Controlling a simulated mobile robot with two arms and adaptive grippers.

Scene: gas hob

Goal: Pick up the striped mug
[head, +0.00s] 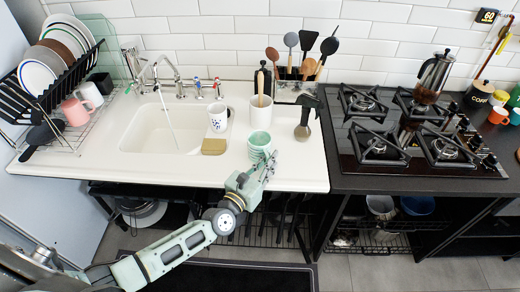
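A pale green mug with lighter bands (258,141), which looks like the striped mug, stands on the white counter near its front edge, right of the sink. My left gripper (267,163) reaches up from below to the near side of this mug, and its fingertips overlap the mug's lower part in the picture. Whether the fingers are open or shut, and whether they touch the mug, is too small to tell. The mug's handle cannot be made out. My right gripper is not in view.
A white patterned mug (217,119), a yellowish sponge (214,146) and a white utensil pot (260,113) stand close by. A spray bottle (303,126) is to the right, before the gas hob (420,172). Water runs into the sink (160,130). A dish rack (78,128) is at left.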

